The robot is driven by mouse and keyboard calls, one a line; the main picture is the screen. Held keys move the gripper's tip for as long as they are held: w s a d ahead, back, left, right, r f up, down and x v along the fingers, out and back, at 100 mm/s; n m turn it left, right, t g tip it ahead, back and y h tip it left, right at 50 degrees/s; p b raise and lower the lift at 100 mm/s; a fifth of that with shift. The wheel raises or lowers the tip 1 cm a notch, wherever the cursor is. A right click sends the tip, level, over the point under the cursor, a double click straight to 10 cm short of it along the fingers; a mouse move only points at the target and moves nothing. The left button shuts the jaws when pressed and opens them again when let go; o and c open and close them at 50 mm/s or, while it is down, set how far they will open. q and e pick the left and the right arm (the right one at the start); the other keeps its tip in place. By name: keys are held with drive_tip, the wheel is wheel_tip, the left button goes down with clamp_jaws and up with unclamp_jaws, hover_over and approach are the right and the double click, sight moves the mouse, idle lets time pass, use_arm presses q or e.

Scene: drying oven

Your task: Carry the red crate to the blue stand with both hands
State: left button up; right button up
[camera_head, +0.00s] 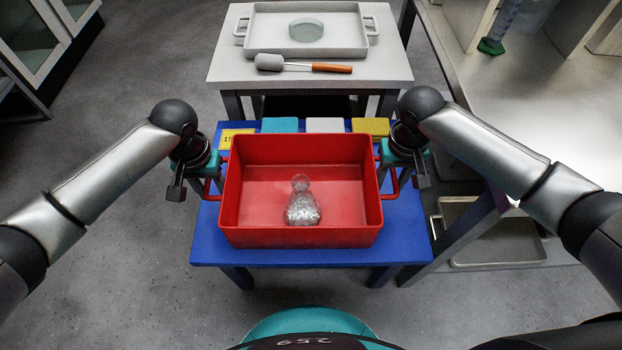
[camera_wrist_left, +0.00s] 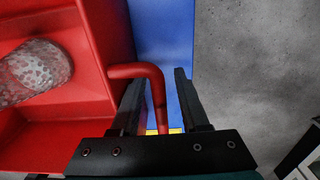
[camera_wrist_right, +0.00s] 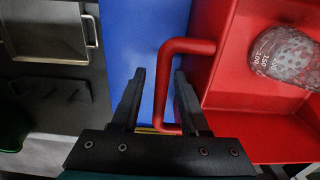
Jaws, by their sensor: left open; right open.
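The red crate (camera_head: 300,237) sits on the blue stand (camera_head: 310,253), a low blue table. A glass flask (camera_head: 302,207) with a speckled look stands inside it. My left gripper (camera_head: 192,186) is at the crate's left handle; in the left wrist view its open fingers (camera_wrist_left: 156,80) lie on either side of the red handle (camera_wrist_left: 137,70). My right gripper (camera_head: 407,180) is at the right handle; in the right wrist view its open fingers (camera_wrist_right: 159,76) straddle that handle (camera_wrist_right: 187,46). Neither gripper is closed on its handle.
Behind is a grey table (camera_head: 222,68) with a tray (camera_head: 345,48) and an orange-handled tool (camera_head: 331,68). A workbench (camera_head: 560,110) stands at right. Floor at left is clear.

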use_arm(q)
wheel_tip(320, 180, up, 12)
drive_tip(key=shift+f, duration=0.15)
use_arm(e)
drive_tip(key=shift+r, duration=0.2)
wheel_tip(320, 180, up, 12)
drive_tip(key=shift+f, duration=0.15)
idle(0.6)
